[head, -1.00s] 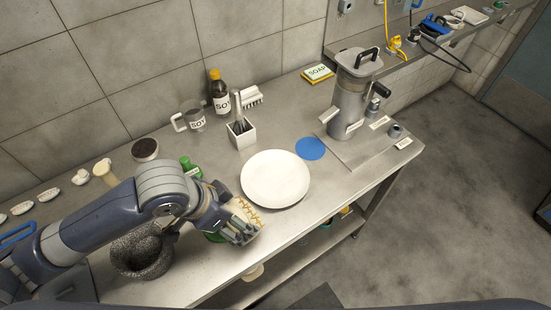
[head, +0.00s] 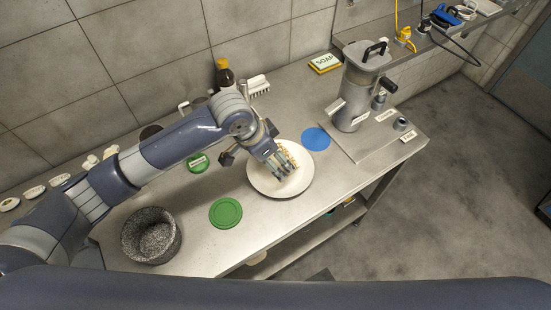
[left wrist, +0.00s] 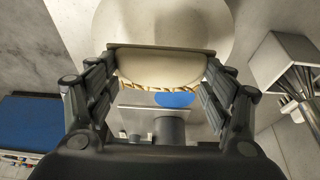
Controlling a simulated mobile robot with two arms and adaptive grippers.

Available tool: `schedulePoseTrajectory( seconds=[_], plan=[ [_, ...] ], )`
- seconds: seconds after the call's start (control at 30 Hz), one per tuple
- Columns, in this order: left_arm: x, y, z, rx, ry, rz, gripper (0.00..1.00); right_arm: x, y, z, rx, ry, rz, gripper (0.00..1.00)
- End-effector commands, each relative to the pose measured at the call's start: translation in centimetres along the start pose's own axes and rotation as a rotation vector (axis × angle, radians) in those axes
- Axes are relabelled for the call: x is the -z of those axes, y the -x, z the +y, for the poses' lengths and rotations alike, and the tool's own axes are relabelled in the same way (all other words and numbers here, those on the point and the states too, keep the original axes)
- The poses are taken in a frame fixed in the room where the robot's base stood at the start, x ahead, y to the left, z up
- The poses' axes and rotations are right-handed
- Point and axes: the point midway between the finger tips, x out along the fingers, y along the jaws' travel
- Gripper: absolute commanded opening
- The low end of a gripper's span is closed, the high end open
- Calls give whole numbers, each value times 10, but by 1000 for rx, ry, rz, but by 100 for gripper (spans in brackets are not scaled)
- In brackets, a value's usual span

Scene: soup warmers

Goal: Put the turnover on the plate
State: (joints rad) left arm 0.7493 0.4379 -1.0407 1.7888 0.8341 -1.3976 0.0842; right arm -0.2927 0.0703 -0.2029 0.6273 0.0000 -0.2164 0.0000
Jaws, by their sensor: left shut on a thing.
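The turnover (left wrist: 160,72) is pale with a browned crimped edge. It sits between the fingers of my left gripper (head: 283,168), which is shut on it. In the head view the gripper and turnover are over the white plate (head: 262,188), and the fingers hide most of the turnover. The plate also shows in the left wrist view (left wrist: 218,20), behind the turnover. I cannot tell whether the turnover touches the plate. My right gripper is not in view.
A green round mat (head: 226,213) and a stone mortar (head: 150,238) are left of the plate. A blue disc (head: 316,139) lies at its right. A metal warmer (head: 353,90) stands farther right. My arm hides part of the back items. The counter's front edge is close to the plate.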

Motion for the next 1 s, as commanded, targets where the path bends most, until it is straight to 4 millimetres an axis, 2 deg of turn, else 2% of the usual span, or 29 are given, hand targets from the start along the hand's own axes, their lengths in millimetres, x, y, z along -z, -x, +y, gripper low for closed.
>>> schedulePoseTrajectory(
  seconds=[0.13, 0.4, 0.77, 0.8, 0.87, 0.9, 1.0],
  plan=[
    [5, -5, -3, 0, 0, -2, 50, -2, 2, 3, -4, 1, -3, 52],
    [-8, -34, -2, 0, 0, -2, 50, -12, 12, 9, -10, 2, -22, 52],
    [-10, -38, -3, 1, 0, 0, 50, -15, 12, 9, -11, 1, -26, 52],
    [-10, -38, -3, 1, 0, 0, 77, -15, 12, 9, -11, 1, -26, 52],
    [-10, -38, -3, 1, 0, 0, 90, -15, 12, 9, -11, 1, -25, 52],
    [-10, -38, -3, 1, 0, 0, 95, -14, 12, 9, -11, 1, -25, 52],
    [-10, -38, -3, 1, 0, 0, 95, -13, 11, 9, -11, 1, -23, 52]
  ],
)
